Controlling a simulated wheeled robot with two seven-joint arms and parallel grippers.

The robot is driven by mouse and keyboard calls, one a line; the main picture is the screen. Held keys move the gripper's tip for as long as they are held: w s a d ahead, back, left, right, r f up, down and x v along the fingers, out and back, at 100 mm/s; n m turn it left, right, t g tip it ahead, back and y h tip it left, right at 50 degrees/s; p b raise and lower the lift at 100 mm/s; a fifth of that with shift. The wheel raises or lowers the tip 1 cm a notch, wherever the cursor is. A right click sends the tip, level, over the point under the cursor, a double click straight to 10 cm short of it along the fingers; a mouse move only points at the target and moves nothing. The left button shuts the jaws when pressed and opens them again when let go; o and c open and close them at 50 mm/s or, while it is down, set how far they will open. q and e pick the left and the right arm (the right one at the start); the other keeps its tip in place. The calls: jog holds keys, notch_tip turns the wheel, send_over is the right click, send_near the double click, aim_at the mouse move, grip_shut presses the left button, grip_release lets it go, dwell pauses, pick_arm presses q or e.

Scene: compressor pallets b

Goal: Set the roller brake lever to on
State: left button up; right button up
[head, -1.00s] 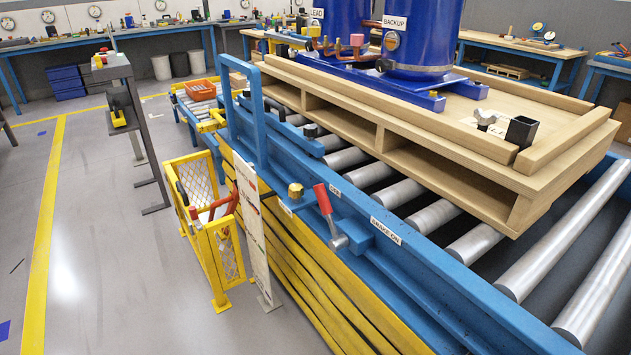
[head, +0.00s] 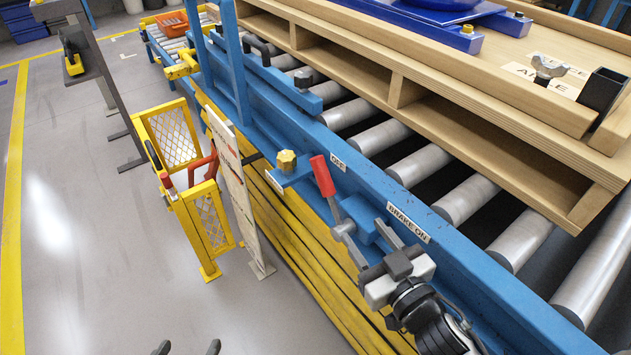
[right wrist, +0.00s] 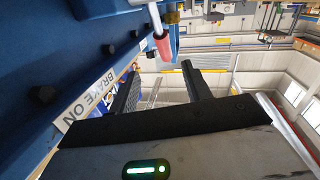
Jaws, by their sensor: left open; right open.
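The roller brake lever (head: 323,177) has a red grip on a metal shaft and is mounted on the side of the blue conveyor rail. It leans up-left, its grip beside the OFF label (head: 337,162). The BRAKE ON label (head: 408,223) is further right along the rail. My left gripper (head: 188,347) is open at the bottom edge, away from the lever.
A yellow knob (head: 286,161) on a blue bracket sits left of the lever. A white board (head: 235,185) and a yellow mesh stand (head: 205,225) are further left. A wooden pallet (head: 440,110) lies on the rollers behind the rail. The grey floor at left is open.

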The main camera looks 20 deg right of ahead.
aim_at(328, 184)
jog(key=shift+y, duration=0.3)
jog(key=w+a, duration=0.1)
jog(key=w, duration=0.4)
jog(key=w+a, duration=0.1)
jog(key=w, duration=0.4)
jog(key=w+a+p, duration=0.1)
jog(key=w, duration=0.5)
jog(key=shift+a+r, duration=0.15)
jog(key=shift+r, duration=0.15)
